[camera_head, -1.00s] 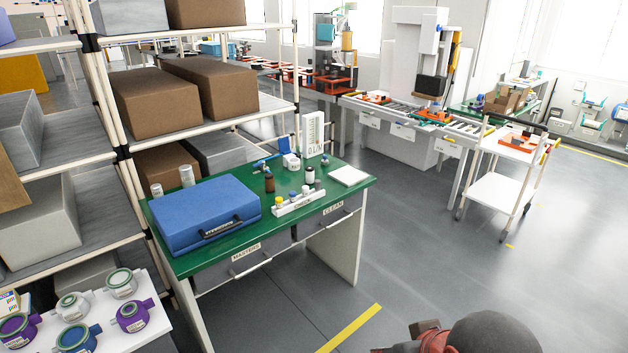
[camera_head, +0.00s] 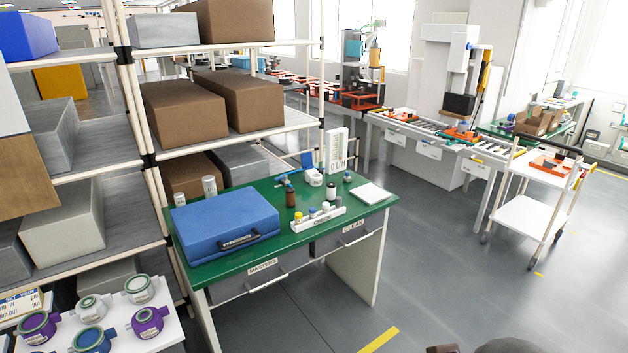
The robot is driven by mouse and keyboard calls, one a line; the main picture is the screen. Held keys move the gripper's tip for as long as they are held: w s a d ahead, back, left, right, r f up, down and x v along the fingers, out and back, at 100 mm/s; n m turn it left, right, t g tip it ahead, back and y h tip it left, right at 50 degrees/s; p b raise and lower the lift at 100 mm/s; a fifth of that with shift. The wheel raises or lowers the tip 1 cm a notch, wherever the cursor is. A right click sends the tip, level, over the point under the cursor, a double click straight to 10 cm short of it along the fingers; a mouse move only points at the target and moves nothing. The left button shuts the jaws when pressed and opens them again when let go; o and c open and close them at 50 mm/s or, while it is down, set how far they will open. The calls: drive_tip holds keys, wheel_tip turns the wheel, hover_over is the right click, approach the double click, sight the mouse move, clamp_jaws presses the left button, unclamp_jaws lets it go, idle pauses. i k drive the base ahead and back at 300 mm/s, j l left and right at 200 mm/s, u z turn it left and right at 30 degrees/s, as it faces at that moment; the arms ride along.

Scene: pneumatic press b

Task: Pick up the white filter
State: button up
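Several round filter-like housings with side ports stand on a white table (camera_head: 160,345) at the lower left. Two are white or pale: one (camera_head: 91,307) in the middle of the group and one (camera_head: 139,289) at the back with a green ring on top. Beside them are a purple one (camera_head: 38,327), a blue one (camera_head: 92,340) and another purple one (camera_head: 148,321). I cannot tell which pale one is meant by the white filter. My gripper is not clearly in view; only a dark rounded part of my arm shows at the bottom edge, far right of the filters.
A green-topped bench (camera_head: 300,251) with a blue case (camera_head: 225,226) stands just behind and right of the white table. A tall shelf (camera_head: 150,160) with boxes rises behind. A white cart (camera_head: 528,217) stands at the right. The grey floor between bench and cart is clear.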

sight(331, 186)
drive_tip(key=i+j, duration=0.15)
drive_tip(key=i, duration=0.35)
drive_tip(key=i+j, duration=0.15)
drive_tip(key=i, duration=0.35)
drive_tip(key=i+j, duration=0.15)
drive_tip(key=i, duration=0.35)
drive_tip(key=i+j+z, duration=0.1)
drive_tip(key=i, duration=0.45)
drive_tip(key=i+j, duration=0.25)
drive_tip(key=i, duration=0.25)
